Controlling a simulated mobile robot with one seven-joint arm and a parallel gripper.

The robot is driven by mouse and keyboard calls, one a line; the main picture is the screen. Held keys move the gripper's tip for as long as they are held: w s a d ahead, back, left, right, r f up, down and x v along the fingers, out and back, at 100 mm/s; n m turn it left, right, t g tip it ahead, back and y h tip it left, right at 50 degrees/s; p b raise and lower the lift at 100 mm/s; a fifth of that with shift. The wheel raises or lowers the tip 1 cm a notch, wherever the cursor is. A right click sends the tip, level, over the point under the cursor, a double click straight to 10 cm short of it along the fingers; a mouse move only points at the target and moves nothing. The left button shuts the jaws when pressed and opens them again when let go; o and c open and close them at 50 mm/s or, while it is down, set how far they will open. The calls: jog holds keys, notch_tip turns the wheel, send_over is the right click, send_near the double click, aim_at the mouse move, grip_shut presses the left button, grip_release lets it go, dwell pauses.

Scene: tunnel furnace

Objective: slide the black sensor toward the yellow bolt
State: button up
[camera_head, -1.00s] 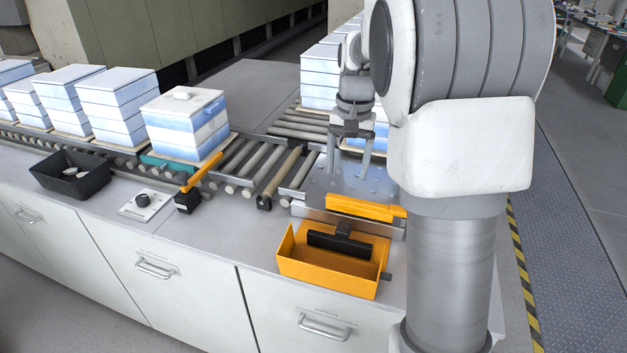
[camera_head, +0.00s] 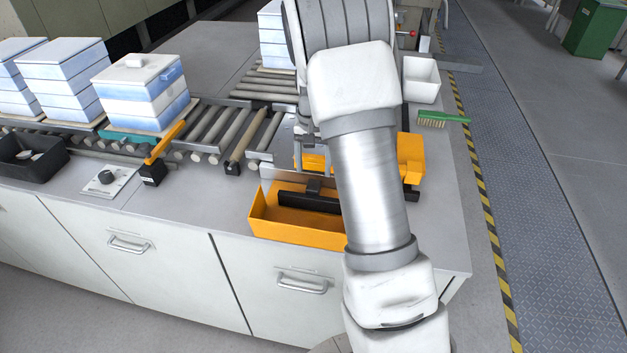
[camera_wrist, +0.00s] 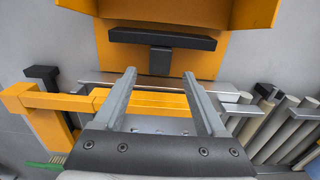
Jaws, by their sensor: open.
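In the head view my arm hides most of the gripper.
An orange bin (camera_head: 262,222) with a black bar (camera_head: 308,200) stands at the bench's front. Stacked blue-white boxes (camera_head: 140,95) stand on the rollers at left. A black tray (camera_head: 30,160) and a knob panel (camera_head: 106,180) lie left. A white bin (camera_head: 420,78) and green brush (camera_head: 443,118) are right.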

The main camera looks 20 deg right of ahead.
aim_at(313, 184)
notch_tip(313, 184, down, 5)
jog(key=shift+f, duration=0.15)
grip_shut()
dwell(0.4)
dwell(1.1)
